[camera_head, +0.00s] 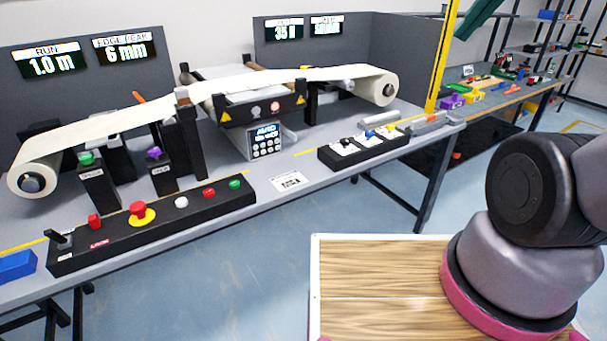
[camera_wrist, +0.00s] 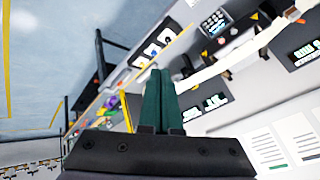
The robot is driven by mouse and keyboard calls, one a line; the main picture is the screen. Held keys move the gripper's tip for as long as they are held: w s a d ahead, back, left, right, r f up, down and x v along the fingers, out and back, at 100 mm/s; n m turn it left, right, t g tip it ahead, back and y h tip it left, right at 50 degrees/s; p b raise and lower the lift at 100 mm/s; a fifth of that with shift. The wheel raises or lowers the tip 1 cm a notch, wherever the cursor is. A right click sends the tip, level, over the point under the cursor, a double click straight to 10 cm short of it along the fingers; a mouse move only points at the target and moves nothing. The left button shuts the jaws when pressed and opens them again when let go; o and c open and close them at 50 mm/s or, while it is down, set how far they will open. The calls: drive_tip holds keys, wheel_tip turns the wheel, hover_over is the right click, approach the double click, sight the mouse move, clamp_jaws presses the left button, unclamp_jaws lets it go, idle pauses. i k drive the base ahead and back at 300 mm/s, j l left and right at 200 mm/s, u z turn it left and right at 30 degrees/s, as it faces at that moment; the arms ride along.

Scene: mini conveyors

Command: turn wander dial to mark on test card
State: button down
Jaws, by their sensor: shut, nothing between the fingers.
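Two dials stand on black posts at the left of the bench. One has a green knob (camera_head: 86,158) and the other a purple knob (camera_head: 153,152); their labels are too small to read, so I cannot tell which is the wander dial. A small white printed card (camera_head: 289,181) lies flat at the bench front; its print is unreadable. My gripper (camera_wrist: 161,72) shows in the wrist view with its dark green fingers together, holding nothing. It points over the bench from high up, apart from the dials. The wrist view is tilted.
A pale web runs between a left roll (camera_head: 36,178) and a right roll (camera_head: 380,91). A black button panel (camera_head: 160,222) lies along the front edge, with a keypad unit (camera_head: 264,141) behind. A black tray (camera_head: 364,150) sits right. Displays read RUN 1.0 m and EDGE PEAK 6 mm.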

sight(389, 127)
drive_tip(key=i+j, duration=0.35)
drive_tip(key=i+j+z, duration=0.15)
drive_tip(key=i+j, duration=0.2)
drive_tip(key=j, duration=0.15)
